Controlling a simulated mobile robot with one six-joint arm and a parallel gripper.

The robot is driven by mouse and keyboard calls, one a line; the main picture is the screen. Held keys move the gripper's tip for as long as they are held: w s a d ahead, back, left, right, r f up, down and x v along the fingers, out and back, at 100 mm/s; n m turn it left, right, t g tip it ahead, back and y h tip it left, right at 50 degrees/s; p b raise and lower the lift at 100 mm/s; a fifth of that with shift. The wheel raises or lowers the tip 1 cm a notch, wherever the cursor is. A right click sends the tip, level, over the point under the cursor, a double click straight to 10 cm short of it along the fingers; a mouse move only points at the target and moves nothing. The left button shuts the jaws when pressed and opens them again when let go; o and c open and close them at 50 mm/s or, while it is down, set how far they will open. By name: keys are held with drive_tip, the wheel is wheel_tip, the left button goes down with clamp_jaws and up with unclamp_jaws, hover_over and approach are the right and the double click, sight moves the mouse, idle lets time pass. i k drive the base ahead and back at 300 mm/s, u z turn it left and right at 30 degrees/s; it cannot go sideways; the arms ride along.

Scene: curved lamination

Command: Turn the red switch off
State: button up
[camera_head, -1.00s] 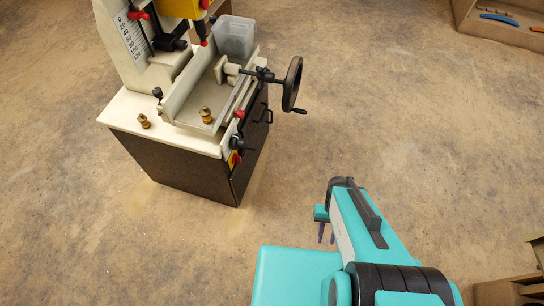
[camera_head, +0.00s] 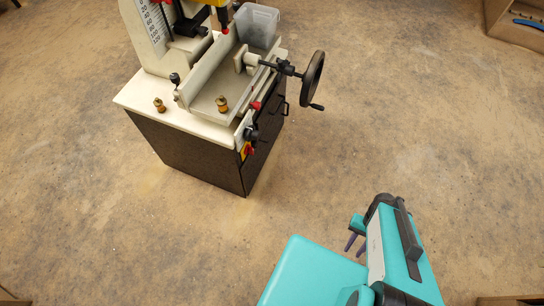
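My gripper (camera_head: 355,244) is at the lower right, away from the machine, over the bare floor. Its two dark fingers point down with a gap between them, and nothing shows between them. Part of the gripper is hidden behind my own arm.
A black handwheel (camera_head: 312,79) sticks out from the machine's right side. A clear bin (camera_head: 257,25) and brass fittings (camera_head: 222,104) are on its top. A wooden box (camera_head: 515,25) stands at the far right. The floor between my gripper and the machine is clear.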

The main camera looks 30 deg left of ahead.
sight(248, 148)
drive_tip(key=z, duration=0.8)
drive_tip(key=k, duration=0.3)
drive_tip(key=u, duration=3.5)
drive_tip(key=i, duration=0.15)
drive_tip(key=z, duration=1.7)
